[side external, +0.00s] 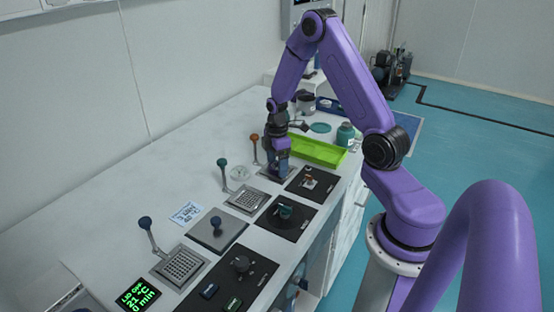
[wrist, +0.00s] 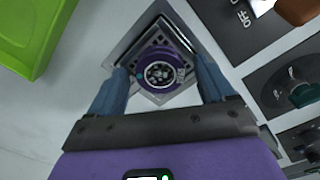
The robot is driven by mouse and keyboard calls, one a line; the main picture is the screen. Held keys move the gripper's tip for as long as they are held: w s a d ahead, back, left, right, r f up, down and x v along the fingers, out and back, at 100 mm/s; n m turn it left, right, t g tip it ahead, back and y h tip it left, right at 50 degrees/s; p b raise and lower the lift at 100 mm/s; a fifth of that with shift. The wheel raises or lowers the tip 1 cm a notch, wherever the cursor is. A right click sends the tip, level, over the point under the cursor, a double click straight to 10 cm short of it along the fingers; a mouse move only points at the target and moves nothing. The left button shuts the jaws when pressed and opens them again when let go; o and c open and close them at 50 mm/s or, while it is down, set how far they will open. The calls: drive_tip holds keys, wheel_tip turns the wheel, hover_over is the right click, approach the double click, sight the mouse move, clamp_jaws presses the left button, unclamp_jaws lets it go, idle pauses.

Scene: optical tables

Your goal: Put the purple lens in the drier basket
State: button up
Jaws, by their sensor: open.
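The purple lens (wrist: 160,68) is a round purple ring with a dark patterned centre. In the wrist view it sits on a square metal grate (wrist: 150,98), between the tips of my gripper (wrist: 162,74). The fingers stand open on either side of the lens; I cannot tell whether they touch it. In the side external view my gripper (side external: 277,171) is low over the farthest metal square, next to an orange-knobbed lever, and hides the lens. Other grates are a teal-lever basket (side external: 247,198) and a blue-lever basket (side external: 180,265). I cannot tell which basket is the drier's.
A bright green tray (side external: 316,150) lies just beyond my gripper. Black panels (side external: 287,217) with knobs line the front edge. A metal plate with a blue knob (side external: 216,230) sits between the baskets. A display (side external: 139,294) reads lid open. Bottles stand at the back.

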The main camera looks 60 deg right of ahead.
sight(277, 165)
wheel_tip(277, 165, up, 12)
drive_tip(key=s+a+r, duration=0.3)
drive_tip(key=a, duration=0.9)
drive_tip(key=s+a, duration=0.4)
drive_tip(key=s, duration=0.3)
drive_tip(key=s+a+r+n, duration=0.1)
drive_tip(key=s+a, duration=0.3)
drive_tip(key=s, duration=0.4)
drive_tip(key=s+a+r, duration=0.1)
drive_tip(key=s+a, duration=0.3)
drive_tip(key=s, duration=0.4)
drive_tip(key=shift+a+r, duration=0.2)
